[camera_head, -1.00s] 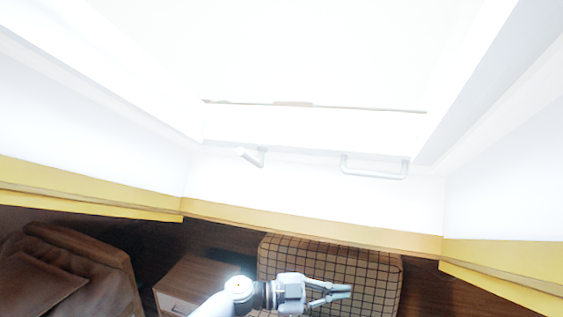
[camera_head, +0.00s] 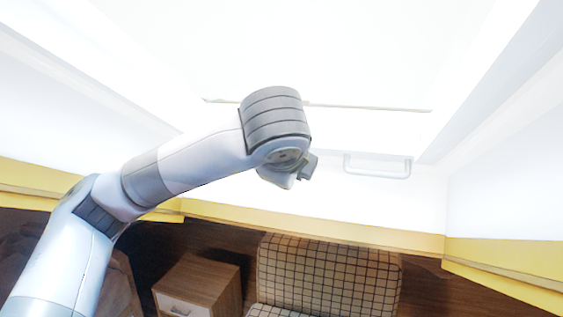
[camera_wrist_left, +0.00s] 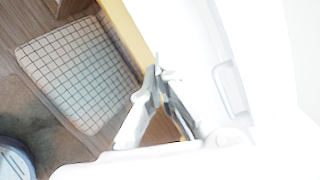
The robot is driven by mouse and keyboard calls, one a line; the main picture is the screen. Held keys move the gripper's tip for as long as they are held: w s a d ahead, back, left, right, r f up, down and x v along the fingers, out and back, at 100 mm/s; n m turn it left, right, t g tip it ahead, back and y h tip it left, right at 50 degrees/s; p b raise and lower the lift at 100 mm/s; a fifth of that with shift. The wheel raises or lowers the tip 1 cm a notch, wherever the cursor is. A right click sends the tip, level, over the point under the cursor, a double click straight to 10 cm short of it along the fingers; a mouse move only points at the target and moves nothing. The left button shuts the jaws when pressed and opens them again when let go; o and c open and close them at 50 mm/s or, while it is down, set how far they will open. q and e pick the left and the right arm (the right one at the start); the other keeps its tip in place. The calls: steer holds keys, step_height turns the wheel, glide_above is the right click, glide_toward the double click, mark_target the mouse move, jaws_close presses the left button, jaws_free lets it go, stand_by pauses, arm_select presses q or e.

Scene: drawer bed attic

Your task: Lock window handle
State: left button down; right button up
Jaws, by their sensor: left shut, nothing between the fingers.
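My left gripper (camera_wrist_left: 158,78) is shut and empty in the left wrist view, its two fingers meeting at the tips. A small pale shape beside the tips is too washed out to identify. In the head view my left arm reaches up over the window's lower frame, and its wrist hides the fingers and the place of the small white window handle. A white U-shaped bar (camera_head: 378,172) sits on the window to the right of my wrist, apart from it. The bar also shows in the left wrist view (camera_wrist_left: 229,90). My right gripper is not in view.
Below the window runs a yellow ledge (camera_head: 350,232). A checked chair (camera_head: 330,275) and a wooden cabinet (camera_head: 203,283) stand on the floor beneath. The slanted white walls close in on both sides. The window area is overexposed.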

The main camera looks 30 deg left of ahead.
arm_select(q)
steer(key=r, duration=0.1)
steer(key=a+r+n+y, duration=0.1)
steer(key=s+r, duration=0.1)
steer(key=shift+s+a+n+t+y, duration=0.1)
steer(key=shift+a+n+t+y, duration=0.2)
steer(key=shift+a+t, duration=0.1)
steer(key=w+a+f+p, duration=0.3)
steer(key=w+a+f, duration=0.1)
steer(key=w+a, duration=0.3)
steer(key=shift+a, duration=0.5)
steer(key=shift+w, duration=0.2)
